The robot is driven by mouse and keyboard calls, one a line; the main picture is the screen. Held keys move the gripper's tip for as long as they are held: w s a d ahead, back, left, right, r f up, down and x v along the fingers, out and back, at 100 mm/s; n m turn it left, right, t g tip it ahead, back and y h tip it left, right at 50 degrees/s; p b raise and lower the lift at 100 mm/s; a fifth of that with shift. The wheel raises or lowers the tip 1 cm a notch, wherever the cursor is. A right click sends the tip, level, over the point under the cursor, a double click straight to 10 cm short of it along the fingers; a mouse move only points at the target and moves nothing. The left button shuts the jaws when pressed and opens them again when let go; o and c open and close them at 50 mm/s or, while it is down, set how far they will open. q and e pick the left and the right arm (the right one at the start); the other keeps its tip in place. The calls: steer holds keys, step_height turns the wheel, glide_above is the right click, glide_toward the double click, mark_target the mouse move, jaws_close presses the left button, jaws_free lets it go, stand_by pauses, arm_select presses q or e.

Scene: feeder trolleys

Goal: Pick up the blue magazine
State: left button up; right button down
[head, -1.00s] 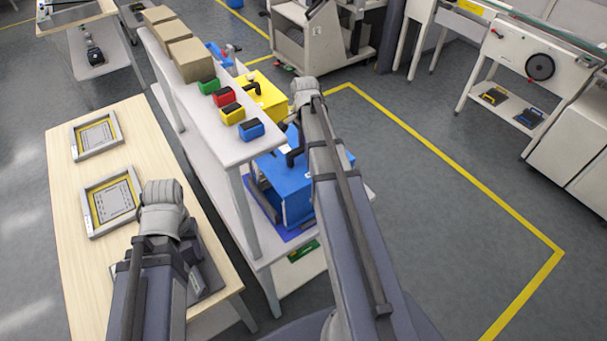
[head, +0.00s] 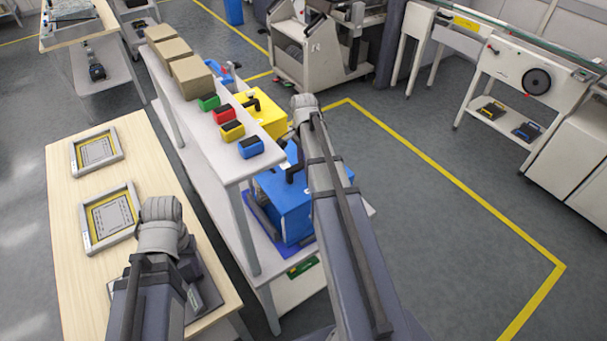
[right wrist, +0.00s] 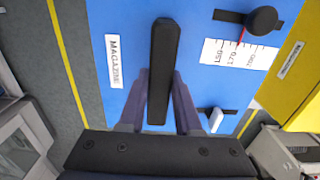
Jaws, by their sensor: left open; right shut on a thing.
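The blue magazine (head: 290,210) is a large blue box with a black handle on the lower shelf of the white rack, partly hidden behind my right arm. In the right wrist view its blue face (right wrist: 125,25) carries a "MAGAZINE" label, a scale strip and a black knob. My right gripper (right wrist: 163,80) is shut on the black bar handle (right wrist: 165,50), one finger along each side. I cannot tell whether the magazine has left the shelf. My left gripper (head: 190,272) is over the front of the wooden table, mostly hidden by its wrist, with nothing seen in it.
A yellow magazine (head: 268,122) stands close behind the blue one. The rack's upper shelf (head: 205,145) holds cardboard boxes (head: 190,75) and small coloured blocks. The wooden table (head: 150,150) holds two framed trays. Floor (head: 430,220) right of the rack is clear.

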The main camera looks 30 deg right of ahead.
steer(key=shift+r, duration=0.15)
step_height(320, 180, up, 10)
steer(key=p, duration=1)
step_height(320, 180, up, 7)
steer(key=p, duration=0.7)
steer(key=shift+f, duration=0.2)
stand_by(0.4)
steer(key=s+a, duration=0.8)
steer(key=s, duration=0.4)
steer(key=shift+s, duration=0.4)
stand_by(0.7)
steer(key=shift+d, duration=0.1)
